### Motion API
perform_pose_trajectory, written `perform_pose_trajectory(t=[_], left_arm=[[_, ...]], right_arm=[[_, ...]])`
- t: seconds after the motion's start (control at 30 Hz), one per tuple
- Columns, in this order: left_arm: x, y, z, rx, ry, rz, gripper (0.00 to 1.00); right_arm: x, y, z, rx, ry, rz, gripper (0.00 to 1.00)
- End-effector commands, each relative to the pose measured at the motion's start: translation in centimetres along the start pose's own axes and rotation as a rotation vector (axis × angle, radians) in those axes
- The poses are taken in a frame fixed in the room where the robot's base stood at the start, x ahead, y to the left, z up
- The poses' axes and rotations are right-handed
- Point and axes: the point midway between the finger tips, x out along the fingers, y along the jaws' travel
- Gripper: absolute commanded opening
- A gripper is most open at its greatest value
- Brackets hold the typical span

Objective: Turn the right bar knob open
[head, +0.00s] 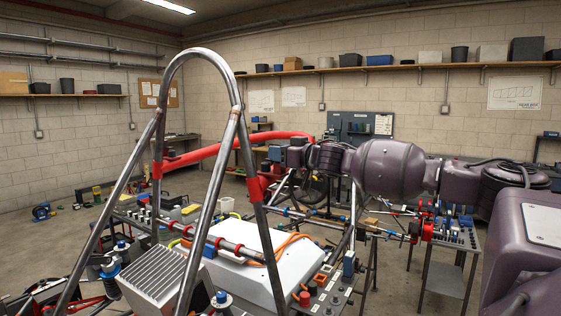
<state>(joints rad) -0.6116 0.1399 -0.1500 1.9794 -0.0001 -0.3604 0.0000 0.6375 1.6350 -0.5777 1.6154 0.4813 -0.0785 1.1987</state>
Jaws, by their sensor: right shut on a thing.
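The chassis hoop (200,52) is a bare steel tube standing in front of me. A red clamp (255,188) wraps its right upright, and another red clamp (157,170) wraps a left upright. A red bar (215,149) runs behind the hoop from the left side toward the right. My right arm comes in from the right, and my right gripper (278,161) is at the right upright, close to the red clamp. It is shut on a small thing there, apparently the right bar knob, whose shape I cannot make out. My left gripper is out of view.
A white box-shaped cover (245,262) and a finned grey block (160,288) sit low in the chassis. A tool table (455,238) stands at the right. Shelves (400,68) line the walls. Open floor shows at the left.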

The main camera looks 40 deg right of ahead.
Motion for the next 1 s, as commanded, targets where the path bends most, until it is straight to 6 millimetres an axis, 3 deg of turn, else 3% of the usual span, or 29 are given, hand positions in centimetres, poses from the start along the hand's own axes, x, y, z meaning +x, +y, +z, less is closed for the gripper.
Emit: perform_pose_trajectory(t=[0.4,1.0], left_arm=[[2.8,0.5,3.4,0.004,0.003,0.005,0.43],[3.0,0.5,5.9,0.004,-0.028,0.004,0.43]], right_arm=[[0.2,-0.2,0.7,0.005,-0.001,0.311,0.09],[0.2,-0.4,0.1,0.008,-0.001,0.795,0.09]])
